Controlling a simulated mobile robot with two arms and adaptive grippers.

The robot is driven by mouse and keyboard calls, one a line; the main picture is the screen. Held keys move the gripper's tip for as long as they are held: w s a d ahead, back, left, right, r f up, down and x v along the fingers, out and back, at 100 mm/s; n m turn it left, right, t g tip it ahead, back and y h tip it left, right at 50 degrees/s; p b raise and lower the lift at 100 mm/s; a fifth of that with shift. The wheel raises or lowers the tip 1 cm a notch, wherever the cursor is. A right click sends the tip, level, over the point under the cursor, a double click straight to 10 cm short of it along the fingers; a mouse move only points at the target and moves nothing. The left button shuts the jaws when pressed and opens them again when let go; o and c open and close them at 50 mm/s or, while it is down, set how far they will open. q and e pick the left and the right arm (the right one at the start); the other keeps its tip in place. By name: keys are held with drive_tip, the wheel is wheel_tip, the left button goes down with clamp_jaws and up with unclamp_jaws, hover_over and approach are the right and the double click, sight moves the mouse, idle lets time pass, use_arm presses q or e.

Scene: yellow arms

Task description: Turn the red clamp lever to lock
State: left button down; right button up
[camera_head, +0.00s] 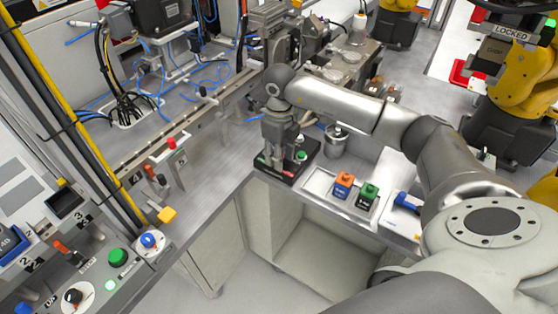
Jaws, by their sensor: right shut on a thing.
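My right arm reaches in from the right, and its gripper (282,150) points down over a small fixture on a black base (287,173). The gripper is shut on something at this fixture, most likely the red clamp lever. The gripper hides most of the lever, so its angle cannot be told. My left gripper is not in view.
A metal cylinder (336,140) stands close to the right of the fixture. A rail (190,125) runs at the left. The grey counter (215,170) left of the fixture is clear.

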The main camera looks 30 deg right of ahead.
drive_tip(key=n+b, duration=0.3)
drive_tip(key=n, duration=0.2)
drive_tip(key=shift+w+d+n+b, duration=0.1)
drive_tip(key=shift+d+n+b, duration=0.05)
drive_tip(key=shift+n+b, duration=1.15)
drive_tip(key=shift+n, duration=0.9)
drive_tip(key=shift+d+r, duration=0.1)
